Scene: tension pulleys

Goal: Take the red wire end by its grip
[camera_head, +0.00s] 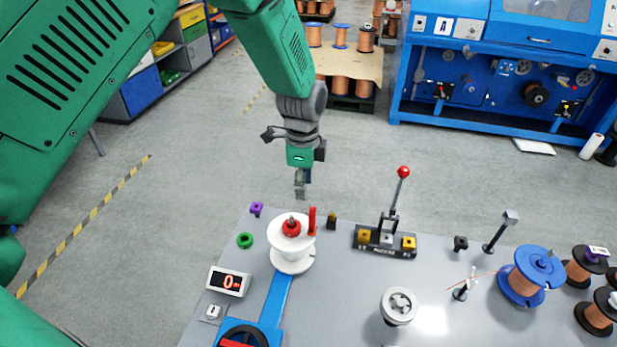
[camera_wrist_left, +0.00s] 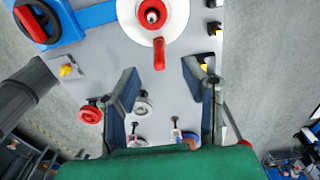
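A thin upright red grip (camera_head: 312,220) stands beside a white spool (camera_head: 291,263) with a red hub at the table's back left. In the left wrist view the red grip (camera_wrist_left: 159,54) sticks out past the spool's rim, between and ahead of my fingertips. A thin reddish wire (camera_head: 484,275) shows by the blue spool at right; its end is too small to tell. My left gripper (camera_head: 301,186) hangs above and behind the white spool, near the back edge. In the left wrist view the left gripper (camera_wrist_left: 160,68) is open, with nothing between its fingers. My right gripper is out of view.
A lever with a red ball (camera_head: 403,172) rises from a black base right of the spool. A purple clip (camera_head: 256,209), green ring (camera_head: 245,240) and display (camera_head: 228,281) stand at left. A grey pulley (camera_head: 399,305) stands in front. The table (camera_head: 345,280) between them is clear.

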